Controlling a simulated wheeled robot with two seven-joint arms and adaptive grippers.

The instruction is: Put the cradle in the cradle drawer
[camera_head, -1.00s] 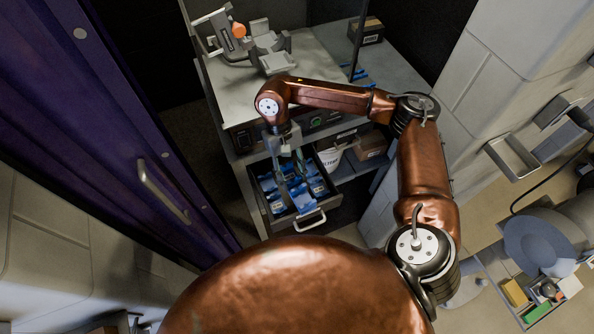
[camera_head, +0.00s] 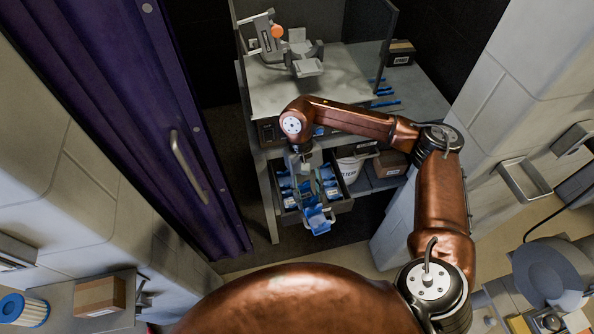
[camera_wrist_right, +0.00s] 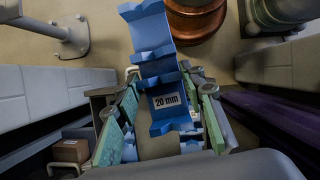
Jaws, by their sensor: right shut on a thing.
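A blue cradle (camera_head: 318,221) with a "20 mm" label hangs in my right gripper (camera_head: 304,182). In the wrist view the cradle (camera_wrist_right: 165,85) sits between the two green-padded fingers, which are shut on it. In the head view the cradle shows over the front edge of an open drawer (camera_head: 345,204) under the bench. I cannot tell its exact height above the drawer. The drawer holds several blue pieces with white labels, partly hidden by my gripper. The drawer's front is mostly hidden behind the cradle. My left gripper is not in view.
The bench top (camera_head: 280,92) above the drawer carries a grey device (camera_head: 303,58) with an orange knob. A purple door (camera_head: 130,120) stands left; a block wall (camera_head: 500,110) stands right.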

